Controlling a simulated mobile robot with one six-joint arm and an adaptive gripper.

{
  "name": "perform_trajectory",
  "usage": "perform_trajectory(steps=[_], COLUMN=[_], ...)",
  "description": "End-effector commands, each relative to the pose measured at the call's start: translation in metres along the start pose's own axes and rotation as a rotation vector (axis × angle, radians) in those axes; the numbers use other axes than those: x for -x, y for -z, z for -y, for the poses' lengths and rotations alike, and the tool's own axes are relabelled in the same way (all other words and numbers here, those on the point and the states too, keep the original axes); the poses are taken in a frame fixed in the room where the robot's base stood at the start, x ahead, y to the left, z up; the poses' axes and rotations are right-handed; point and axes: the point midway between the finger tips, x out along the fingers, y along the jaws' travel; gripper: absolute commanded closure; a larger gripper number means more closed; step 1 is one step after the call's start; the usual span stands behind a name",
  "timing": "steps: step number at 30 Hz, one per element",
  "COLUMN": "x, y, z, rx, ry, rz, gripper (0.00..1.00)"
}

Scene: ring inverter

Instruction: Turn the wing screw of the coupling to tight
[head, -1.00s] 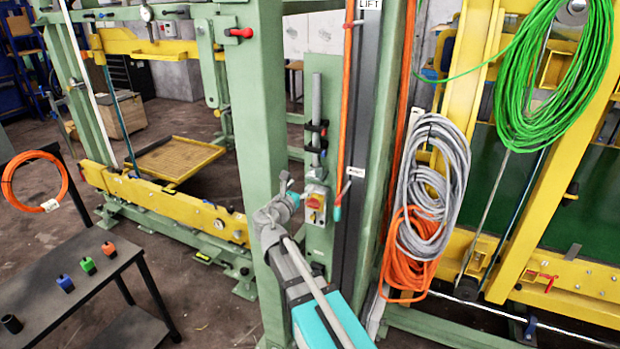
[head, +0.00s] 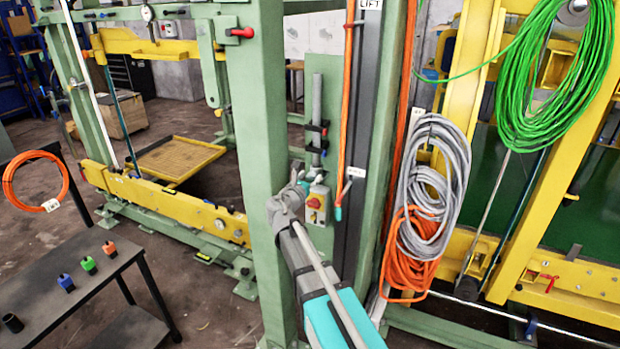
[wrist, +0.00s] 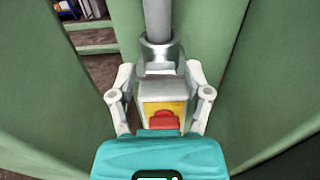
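A grey conduit (head: 317,95) runs down the green plate to a small grey box (head: 318,192) with a red knob on a yellow face. Two black clamp-like pieces (head: 317,138) sit on the conduit. I cannot tell for sure which part is the wing screw. My gripper (head: 299,174) is just left of the box in the head view. In the wrist view, my gripper (wrist: 160,95) has its fingers apart, one on each side of the box with the red knob (wrist: 164,120). A metal collar (wrist: 159,55) joins conduit and box. Finger contact is unclear.
A green post (head: 262,150) stands close left of my arm. An orange hose (head: 347,90) and dark rail run right of the plate. Grey and orange cable coils (head: 430,190) hang farther right. A dark table (head: 70,290) with small coloured blocks stands at lower left.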

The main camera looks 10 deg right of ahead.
Motion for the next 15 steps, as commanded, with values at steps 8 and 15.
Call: perform_trajectory(steps=[8,15], x=[-0.0002,-0.0005], y=[0.0000,-0.0001], z=[0.0004,0.0006], rx=[0.000,-0.006], ry=[0.001,0.001], rz=[0.000,0.000], gripper=[0.98,1.00])
